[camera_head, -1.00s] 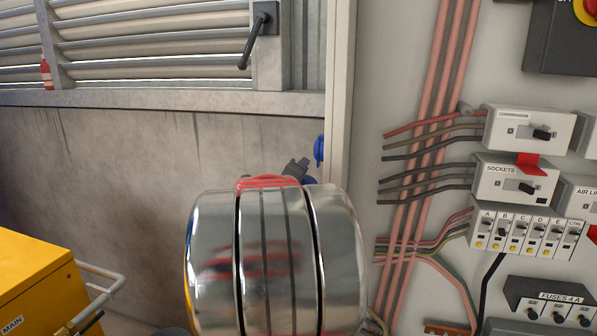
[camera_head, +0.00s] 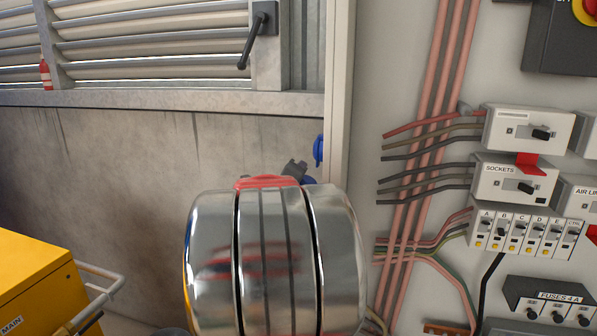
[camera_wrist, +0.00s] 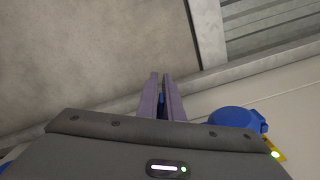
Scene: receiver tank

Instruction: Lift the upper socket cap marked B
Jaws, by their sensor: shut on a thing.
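In the head view, my gripper (camera_head: 296,168) shows only as a small dark shape beside the cabinet's left edge. A blue cap (camera_head: 319,150) sits just above and to its right, and another blue part (camera_head: 309,181) sits just below. In the wrist view, the two long fingers (camera_wrist: 166,97) are nearly together, with a thin blue sliver (camera_wrist: 162,99) between them. They are shut on this blue part, mostly hidden by the fingers. A round blue cap (camera_wrist: 236,120) lies to their right, apart from them. I cannot read a letter B on any cap.
A wall panel with breakers marked SOCKETS (camera_head: 512,180) and bundled pink pipes (camera_head: 432,120) fills the right. A yellow cabinet (camera_head: 32,285) with a pale rail (camera_head: 103,285) stands at lower left. A louvred shutter (camera_head: 150,40) is above the concrete wall.

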